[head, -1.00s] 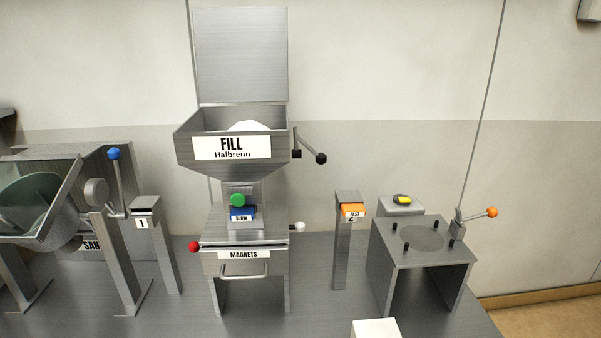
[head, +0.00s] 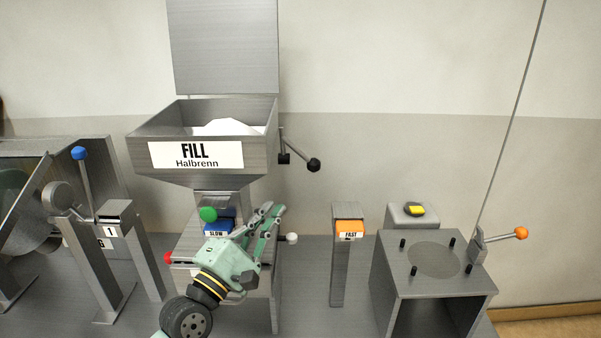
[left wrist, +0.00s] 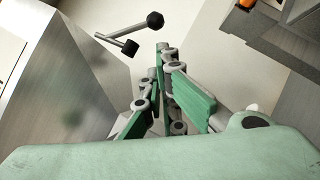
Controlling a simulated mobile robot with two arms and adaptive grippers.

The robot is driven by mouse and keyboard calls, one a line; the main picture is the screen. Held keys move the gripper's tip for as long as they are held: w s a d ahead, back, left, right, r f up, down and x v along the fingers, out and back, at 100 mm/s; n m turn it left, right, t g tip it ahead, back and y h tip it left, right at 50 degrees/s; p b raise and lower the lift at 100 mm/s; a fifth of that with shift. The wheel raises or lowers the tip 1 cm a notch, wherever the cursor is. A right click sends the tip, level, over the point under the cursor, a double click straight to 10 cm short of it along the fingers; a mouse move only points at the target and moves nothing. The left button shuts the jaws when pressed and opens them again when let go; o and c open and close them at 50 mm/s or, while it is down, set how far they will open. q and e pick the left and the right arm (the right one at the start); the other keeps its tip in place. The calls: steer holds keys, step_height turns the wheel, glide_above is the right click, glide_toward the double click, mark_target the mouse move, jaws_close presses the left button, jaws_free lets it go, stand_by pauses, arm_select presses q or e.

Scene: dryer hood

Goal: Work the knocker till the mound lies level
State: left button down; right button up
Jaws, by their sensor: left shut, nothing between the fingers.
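The steel hopper (head: 137,155) labelled FILL Halbrenn holds a white mound (head: 225,127) that rises above the rim line toward its right side. A lever that looks like the knocker, with a black ball (head: 314,165), sticks out from the hopper's right side. In the left wrist view the black ball (left wrist: 155,20) is beyond my fingers, apart from them. My left gripper (head: 273,209) is shut and empty, below and left of the ball, in front of the stand. It hides part of the stand and the MAGNETS label. My right gripper is not in view.
A green knob (head: 208,214) and blue SLOW block (head: 219,228) sit under the hopper. A white knob (head: 292,238) is just right of my gripper. The orange FAST post (head: 350,229) and a steel stand (head: 390,270) are further right.

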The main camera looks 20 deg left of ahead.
mark_target(313, 165)
arm_select(q)
steer(key=p+x, duration=0.3)
steer(key=x, duration=0.6)
steer(key=shift+r, duration=0.35)
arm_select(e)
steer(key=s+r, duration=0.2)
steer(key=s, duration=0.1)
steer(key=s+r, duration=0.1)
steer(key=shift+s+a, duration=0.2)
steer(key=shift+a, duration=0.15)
arm_select(q)
steer(key=shift+d, duration=0.1)
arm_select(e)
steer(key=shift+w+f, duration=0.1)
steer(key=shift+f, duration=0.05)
